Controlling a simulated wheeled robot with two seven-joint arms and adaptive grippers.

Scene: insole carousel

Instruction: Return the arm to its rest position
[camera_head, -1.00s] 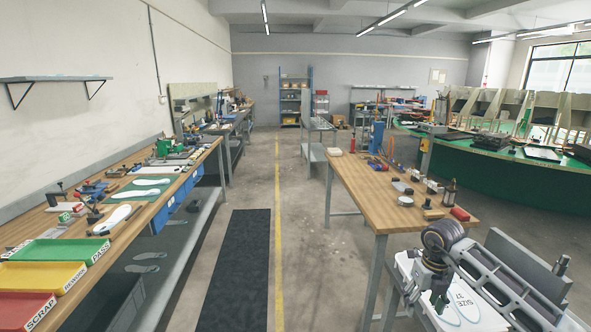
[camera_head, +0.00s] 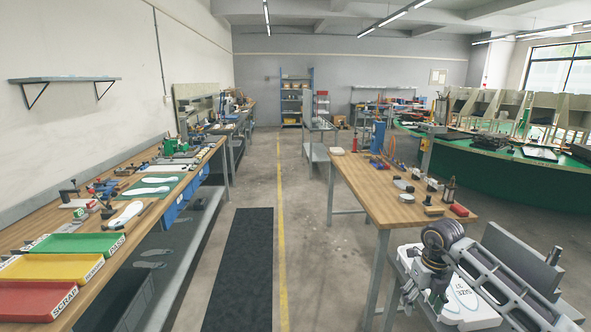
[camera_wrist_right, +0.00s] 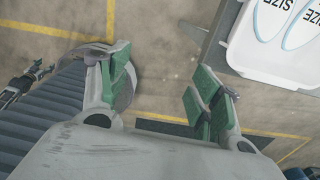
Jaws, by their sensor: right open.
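My right gripper (camera_head: 437,300) is at the lower right of the head view, over a white tray marked SIZE (camera_head: 472,300). In the right wrist view the gripper (camera_wrist_right: 165,82) has its two green-padded fingers wide apart with only floor between them. It holds nothing. The white tray (camera_wrist_right: 245,58) with insole outlines lies to the right of the fingers there, apart from them. A small dark part with green tips (camera_wrist_right: 25,82) at the left edge of the wrist view looks like my left gripper, too small to read its state. No left arm shows in the head view.
A wooden table (camera_head: 375,205) with small tools stands just beyond my right arm. A long bench (camera_head: 108,222) on the left carries red (camera_head: 35,300), yellow (camera_head: 50,268) and green (camera_head: 80,244) trays. The aisle with a dark mat (camera_head: 238,270) is clear.

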